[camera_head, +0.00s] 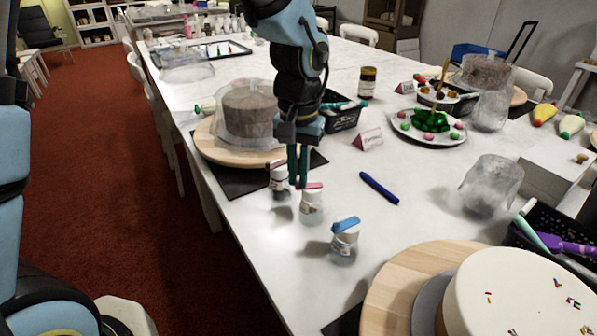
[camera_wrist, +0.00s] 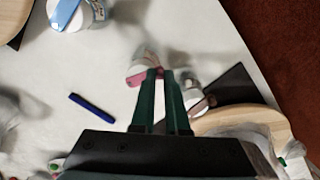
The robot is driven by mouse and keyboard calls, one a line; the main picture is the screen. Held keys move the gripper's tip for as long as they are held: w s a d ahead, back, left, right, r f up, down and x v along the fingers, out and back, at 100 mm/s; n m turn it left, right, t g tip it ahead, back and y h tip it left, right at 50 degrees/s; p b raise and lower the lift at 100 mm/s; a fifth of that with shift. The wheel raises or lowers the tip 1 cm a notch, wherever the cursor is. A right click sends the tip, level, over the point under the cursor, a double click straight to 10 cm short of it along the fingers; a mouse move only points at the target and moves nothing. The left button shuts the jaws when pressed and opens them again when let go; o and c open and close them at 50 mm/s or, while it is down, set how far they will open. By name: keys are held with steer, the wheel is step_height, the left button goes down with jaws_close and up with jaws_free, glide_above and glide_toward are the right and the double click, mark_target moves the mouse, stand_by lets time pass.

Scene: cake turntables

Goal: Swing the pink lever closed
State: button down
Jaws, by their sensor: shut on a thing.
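The pink lever (camera_head: 314,186) sits on top of a small white jar (camera_head: 312,204) that stands upright on the white table. In the wrist view the pink lever (camera_wrist: 139,79) reaches from the jar (camera_wrist: 146,57) to my fingertips. My gripper (camera_head: 298,184) points down, its two dark green fingers close together at the lever's end. In the wrist view my gripper (camera_wrist: 162,72) is shut on the lever with a narrow gap between the fingers. The exact contact is partly hidden by the fingers.
A second small jar (camera_head: 278,181) stands close on the left, partly behind my fingers. A jar with a blue lever (camera_head: 345,224) stands nearer, to the right. A blue marker (camera_head: 379,188) lies on clear table. A wooden turntable (camera_head: 222,150) with a covered cake is behind.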

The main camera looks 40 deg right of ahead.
steer(key=shift+w+d+m, duration=0.15)
steer(key=shift+w+m, duration=0.1)
steer(key=shift+m, duration=0.35)
steer(key=c, duration=0.9)
jaws_free()
steer(key=shift+r, duration=0.1)
step_height(320, 180, up, 11)
steer(key=shift+s+f, duration=0.1)
steer(key=shift+f, duration=0.05)
